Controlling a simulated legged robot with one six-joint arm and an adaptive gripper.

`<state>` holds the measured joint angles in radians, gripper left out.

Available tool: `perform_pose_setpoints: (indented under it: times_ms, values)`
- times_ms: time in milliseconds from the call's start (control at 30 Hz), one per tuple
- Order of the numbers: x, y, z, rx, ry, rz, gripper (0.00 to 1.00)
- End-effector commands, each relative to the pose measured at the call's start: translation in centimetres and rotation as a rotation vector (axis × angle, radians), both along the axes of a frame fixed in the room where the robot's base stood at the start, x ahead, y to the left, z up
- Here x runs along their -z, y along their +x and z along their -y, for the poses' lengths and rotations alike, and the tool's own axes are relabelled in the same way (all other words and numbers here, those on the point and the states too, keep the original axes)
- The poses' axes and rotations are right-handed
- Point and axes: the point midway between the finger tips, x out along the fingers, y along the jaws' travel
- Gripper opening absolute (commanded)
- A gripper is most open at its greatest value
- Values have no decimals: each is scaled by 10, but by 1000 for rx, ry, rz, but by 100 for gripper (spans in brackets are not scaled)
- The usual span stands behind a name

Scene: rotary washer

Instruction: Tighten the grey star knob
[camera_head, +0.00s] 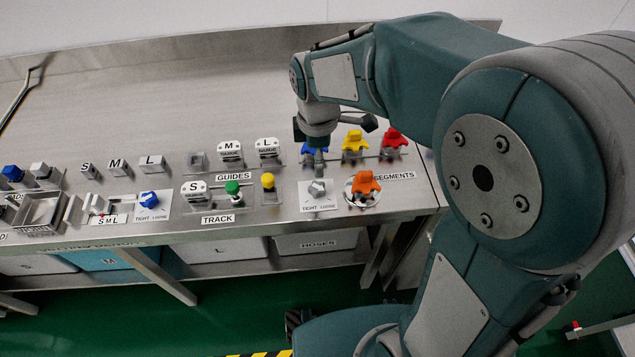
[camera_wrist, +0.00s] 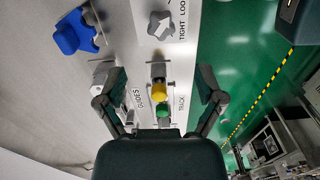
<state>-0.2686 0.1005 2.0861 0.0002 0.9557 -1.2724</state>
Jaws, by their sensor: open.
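The grey star knob (camera_head: 317,188) sits on a white plate marked TIGHT and LOOSE, on the steel bench. In the wrist view the grey star knob (camera_wrist: 161,25) is near the top, ahead of my fingers and apart from them. My gripper (camera_head: 317,150) hangs above the bench behind the knob, partly in front of the blue segment. In the wrist view my gripper (camera_wrist: 160,82) is open and empty, its fingers spread wide to either side. The yellow knob (camera_wrist: 159,90) and green knob (camera_wrist: 163,110) appear between the fingers, farther below.
An orange part (camera_head: 366,183) sits close to the right of the star knob. Blue (camera_head: 310,158), yellow (camera_head: 353,142) and red (camera_head: 392,138) segments stand behind. White guide blocks (camera_head: 230,149) stand to the left. A blue star knob (camera_head: 149,200) is farther left.

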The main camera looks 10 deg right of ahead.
Motion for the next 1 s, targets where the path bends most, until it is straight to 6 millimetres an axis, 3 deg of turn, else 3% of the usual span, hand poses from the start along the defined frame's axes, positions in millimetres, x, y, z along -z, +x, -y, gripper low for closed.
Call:
perform_pose_setpoints:
  times_ms: [500, 700, 933, 967, 1000]
  values:
    - [88, -1, 1, 4, -1, -3, 87]
    - [100, -1, 1, 5, 0, 0, 87]
    - [101, -1, 1, 5, 0, 1, 87]
    - [101, -1, 1, 5, 0, 1, 78]
    - [101, -1, 1, 5, 0, 1, 60]
